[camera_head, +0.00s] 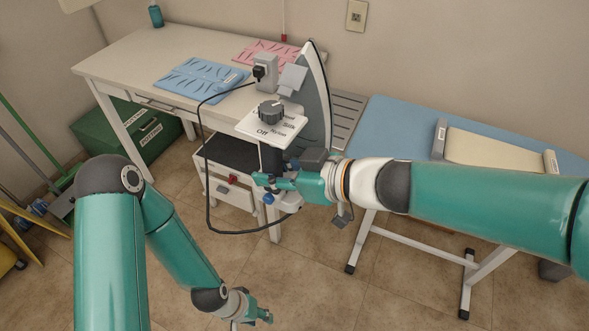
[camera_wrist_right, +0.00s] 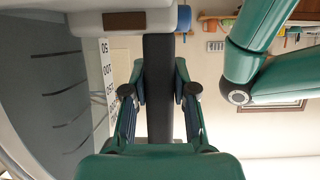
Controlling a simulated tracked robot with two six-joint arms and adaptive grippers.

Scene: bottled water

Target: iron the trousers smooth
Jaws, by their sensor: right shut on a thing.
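The iron (camera_head: 318,100) is held raised and tilted upright near the table's right end, its grey soleplate turned to the right. Its dial (camera_head: 270,112) has a label where "Off" can be read. My right gripper (camera_head: 268,182) is shut on the iron; in the right wrist view its fingers (camera_wrist_right: 160,92) close on either side of the dark handle (camera_wrist_right: 158,50). A beige cloth (camera_head: 490,148), which looks like the trousers, lies on the blue ironing board (camera_head: 400,120), partly hidden by my right arm. My left gripper (camera_head: 258,315) is low over the floor, too small to judge.
A white table (camera_head: 130,55) carries blue folded cloth (camera_head: 200,82) and pink patterned cloth (camera_head: 265,52). A grey slatted rest (camera_head: 347,112) sits at the board's left end. The black cord (camera_head: 207,180) hangs in a loop.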

